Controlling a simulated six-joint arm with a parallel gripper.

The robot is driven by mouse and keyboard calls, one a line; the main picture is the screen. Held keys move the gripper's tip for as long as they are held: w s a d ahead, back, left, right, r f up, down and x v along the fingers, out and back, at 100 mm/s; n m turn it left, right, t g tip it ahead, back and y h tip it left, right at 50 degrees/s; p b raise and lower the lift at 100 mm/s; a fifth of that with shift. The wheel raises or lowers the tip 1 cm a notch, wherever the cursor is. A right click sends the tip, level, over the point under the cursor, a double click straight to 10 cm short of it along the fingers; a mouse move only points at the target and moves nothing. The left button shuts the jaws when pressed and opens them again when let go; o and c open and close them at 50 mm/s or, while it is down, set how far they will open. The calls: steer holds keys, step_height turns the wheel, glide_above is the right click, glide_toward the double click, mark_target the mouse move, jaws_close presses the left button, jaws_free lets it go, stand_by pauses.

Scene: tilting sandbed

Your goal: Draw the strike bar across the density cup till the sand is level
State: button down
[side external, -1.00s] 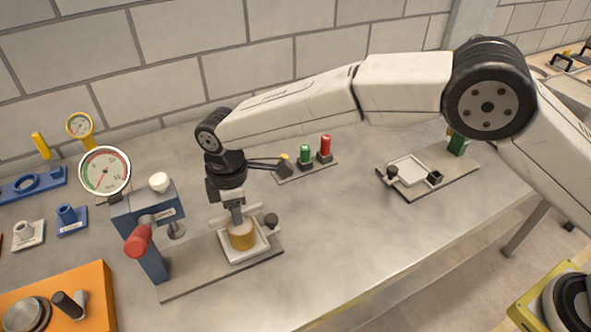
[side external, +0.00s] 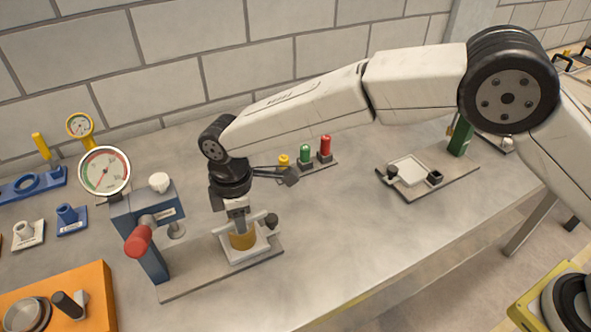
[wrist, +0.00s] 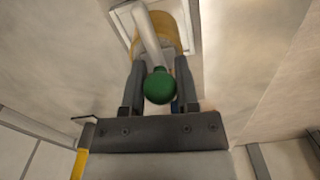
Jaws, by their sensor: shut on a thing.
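The density cup (side external: 242,242) is ochre and stands in a square white tray (side external: 262,250) in the side view. In the wrist view the cup (wrist: 176,42) shows at the top, partly covered. My gripper (side external: 239,212) is just over the cup. In the wrist view my gripper (wrist: 159,88) is shut on the green knob (wrist: 160,87) of the strike bar. The pale bar (wrist: 147,32) runs from the knob up over the cup. The sand's level and whether the bar touches the rim cannot be made out.
A blue stand with a red knob (side external: 138,240) and a round dial (side external: 104,171) is close on the left. A black knob (side external: 272,220) stands beside the tray. Small yellow, green and red pieces (side external: 305,153) are behind. The bench front right is clear.

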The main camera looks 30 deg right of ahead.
steer(key=shift+s, duration=1)
steer(key=shift+w, duration=2.4)
stand_by(0.5)
steer(key=shift+r, duration=0.1)
steer(key=shift+r, duration=2.9)
steer(key=shift+d, duration=0.1)
